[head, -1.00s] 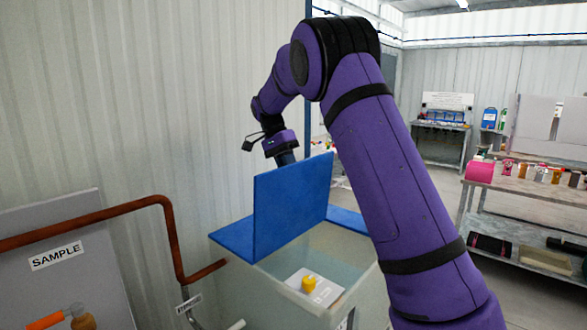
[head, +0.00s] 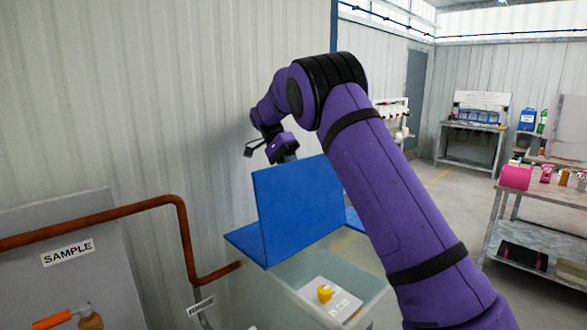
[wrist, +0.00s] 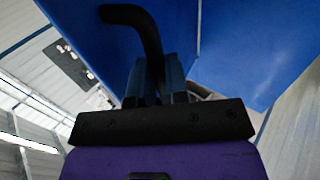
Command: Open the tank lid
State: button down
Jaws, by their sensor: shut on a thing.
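The blue tank lid (head: 299,210) stands raised, close to upright, on the tank in the head view. The clear tank (head: 375,289) has its front part uncovered, and a yellow object (head: 325,293) on a white plate shows inside. My gripper (wrist: 157,82) is shut on the black curved lid handle (wrist: 146,32), which shows in the wrist view against the blue lid (wrist: 235,50). In the head view the fingers and handle are hidden behind the raised lid.
A copper-coloured pipe (head: 183,230) and a panel labelled SAMPLE (head: 85,277) stand left of the tank. A corrugated wall (head: 120,100) is behind. Shelves with parts (head: 540,231) stand at the right, with open floor (head: 445,200) before them.

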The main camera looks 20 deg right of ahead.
jog(key=shift+f, duration=0.3)
jog(key=c, duration=1.1)
grip_release()
jog(key=shift+r, duration=0.15)
jog(key=shift+r, duration=0.1)
jog(key=shift+r, duration=1.6)
jog(key=shift+s+r, duration=0.2)
jog(key=shift+s, duration=0.05)
jog(key=s, duration=0.5)
jog(key=s+a+r, duration=0.1)
jog(key=s, duration=0.9)
jog(key=shift+s+a+r, duration=0.15)
jog(key=shift+s+a, duration=0.05)
jog(key=shift+a, duration=0.15)
